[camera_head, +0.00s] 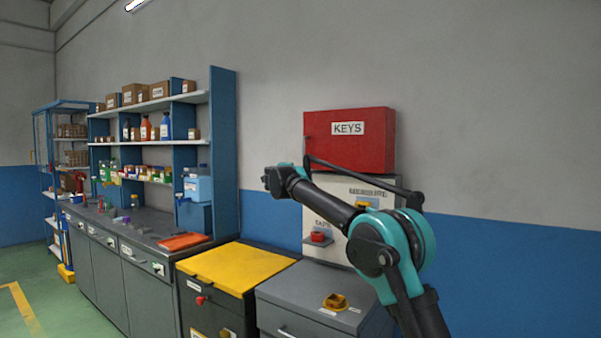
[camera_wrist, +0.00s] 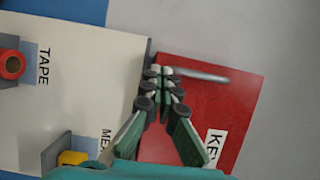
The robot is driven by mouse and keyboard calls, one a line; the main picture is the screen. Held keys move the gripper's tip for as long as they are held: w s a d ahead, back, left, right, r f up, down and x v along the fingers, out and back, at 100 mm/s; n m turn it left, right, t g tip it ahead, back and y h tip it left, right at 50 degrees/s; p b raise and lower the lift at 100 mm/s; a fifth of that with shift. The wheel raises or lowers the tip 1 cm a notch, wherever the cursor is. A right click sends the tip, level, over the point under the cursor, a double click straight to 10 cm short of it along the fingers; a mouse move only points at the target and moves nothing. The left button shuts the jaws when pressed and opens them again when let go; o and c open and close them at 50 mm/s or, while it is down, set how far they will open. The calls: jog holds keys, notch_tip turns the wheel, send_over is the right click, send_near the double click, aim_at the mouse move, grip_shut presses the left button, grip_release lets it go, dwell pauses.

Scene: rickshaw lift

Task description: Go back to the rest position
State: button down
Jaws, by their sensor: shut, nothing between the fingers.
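In the wrist view my gripper (camera_wrist: 163,72) shows with its green and black fingertips together and nothing between them. It is in front of the red key cabinet (camera_wrist: 240,95), whose "KEYS" label looks turned sideways there. In the head view my arm reaches up and left in front of the wall board, and I cannot clearly make out the fingertips. The red key cabinet (camera_head: 350,150) is on the wall above the white board (camera_head: 340,195), its door looking closed.
The board carries a red tape roll (camera_head: 317,237) and a yellow item (camera_wrist: 73,158). Below stand a yellow-topped cabinet (camera_head: 235,268) and a grey bin (camera_head: 305,290). A workbench (camera_head: 110,250) with shelves (camera_head: 160,143) lies left. Green floor shows at far left.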

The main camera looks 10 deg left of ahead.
jog(key=s+d+f+n+g+y, duration=0.2)
jog(key=s+d+f+n+y, duration=0.2)
jog(key=s+d+f+n, duration=0.25)
jog(key=s+d+f+n+g+y, duration=0.1)
jog(key=s+d+f+n+y, duration=0.35)
jog(key=d+n, duration=0.4)
jog(key=s+d+f+n+g+h, duration=0.1)
jog(key=s+d+f+g+h, duration=0.3)
jog(key=s+d+f, duration=1.3)
jog(key=s+d+f+n+g+h, duration=0.1)
jog(key=s+d+f+g+h, duration=0.4)
jog(key=s+d+f, duration=1.3)
jog(key=s+f+g, duration=0.1)
jog(key=s+f, duration=0.5)
jog(key=s, duration=0.2)
jog(key=shift+n+g, duration=0.4)
